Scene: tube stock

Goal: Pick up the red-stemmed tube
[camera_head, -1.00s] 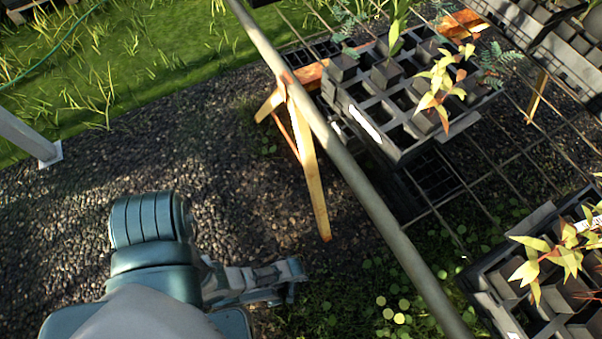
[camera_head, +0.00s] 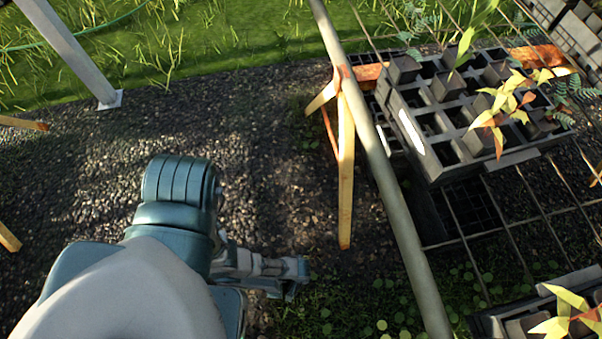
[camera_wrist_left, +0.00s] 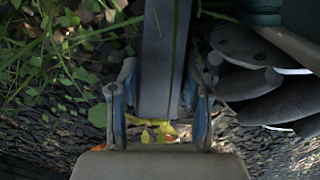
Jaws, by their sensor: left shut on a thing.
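My left gripper (camera_wrist_left: 160,105) is shut on a dark grey, straight-sided tube (camera_wrist_left: 162,60) in the left wrist view. The tube runs up the picture from between the fingers. Small yellow-green leaves with a touch of orange (camera_wrist_left: 158,131) show just below the fingers, at the tube's end. The stem is too hidden to tell its colour. In the head view my left gripper (camera_head: 290,275) is low over the gravel and weeds, left of the metal rail; the tube cannot be made out there. My right gripper is not in view.
A dark tray (camera_head: 440,170) of square tubes with leafy plants stands right of the metal rail (camera_head: 385,180). Another tray (camera_head: 500,320) is partly in view at the lower right. A wooden trestle leg (camera_head: 346,180) stands beside the rail. Gravel at left is open.

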